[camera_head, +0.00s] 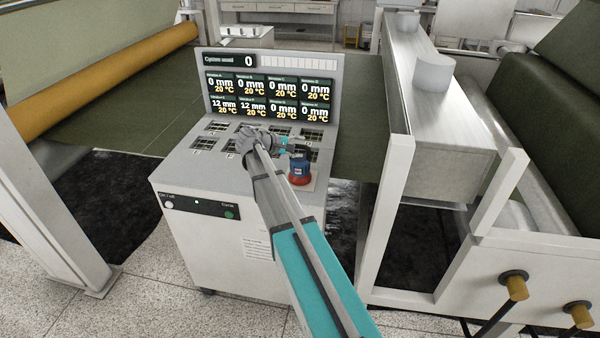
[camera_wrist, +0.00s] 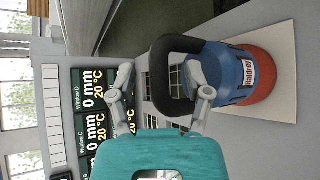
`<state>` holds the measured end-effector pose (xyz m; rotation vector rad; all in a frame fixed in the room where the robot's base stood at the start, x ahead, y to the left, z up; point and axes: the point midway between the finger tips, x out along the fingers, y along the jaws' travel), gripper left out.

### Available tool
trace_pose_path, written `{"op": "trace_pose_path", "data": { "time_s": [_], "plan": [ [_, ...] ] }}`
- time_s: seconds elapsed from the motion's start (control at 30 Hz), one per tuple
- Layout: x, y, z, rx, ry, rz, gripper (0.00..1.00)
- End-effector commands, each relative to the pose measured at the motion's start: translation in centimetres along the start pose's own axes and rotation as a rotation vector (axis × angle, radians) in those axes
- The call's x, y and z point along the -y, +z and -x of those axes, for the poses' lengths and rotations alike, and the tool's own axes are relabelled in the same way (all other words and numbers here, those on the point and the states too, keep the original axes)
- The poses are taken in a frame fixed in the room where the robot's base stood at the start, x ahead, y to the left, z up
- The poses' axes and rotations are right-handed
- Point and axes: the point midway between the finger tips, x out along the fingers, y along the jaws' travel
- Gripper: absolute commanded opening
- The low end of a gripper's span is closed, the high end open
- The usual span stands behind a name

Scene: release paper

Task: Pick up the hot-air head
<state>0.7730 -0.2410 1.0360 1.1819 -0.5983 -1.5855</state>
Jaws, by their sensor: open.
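The hot-air head (camera_head: 300,168) is a blue body with a red base and a black handle. It stands on a pale square plate at the right of the console top. In the wrist view the hot-air head (camera_wrist: 236,76) lies right of centre, and its black loop handle reaches toward my fingers. My gripper (camera_wrist: 160,85) is open, with one finger beside or inside the handle loop; I cannot tell if it touches. In the head view my gripper (camera_head: 282,146) is beside the hot-air head, partly hidden by my arm.
The console (camera_head: 230,255) has several grilled openings in its top. A display panel (camera_head: 268,90) with several readouts rises behind them. A metal frame and roller machine (camera_head: 440,110) stands close on the right. A green sheet (camera_head: 170,100) runs behind the console.

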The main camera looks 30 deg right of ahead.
Motion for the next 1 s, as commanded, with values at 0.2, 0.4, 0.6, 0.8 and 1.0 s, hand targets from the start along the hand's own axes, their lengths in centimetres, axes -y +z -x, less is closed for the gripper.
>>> {"op": "trace_pose_path", "data": {
  "time_s": [0.2, 0.4, 0.6, 0.8, 1.0],
  "plan": [
    [-0.02, 0.00, -0.41, -0.001, 0.000, 0.000, 0.64],
    [-0.02, 0.00, -0.38, -0.001, 0.000, 0.000, 0.64],
    [-0.02, 0.00, -0.37, -0.001, 0.000, 0.000, 0.64],
    [-0.01, 0.00, -0.37, -0.001, 0.000, 0.000, 0.30],
    [-0.01, 0.00, -0.37, -0.001, 0.000, 0.000, 0.00]
  ]
}}
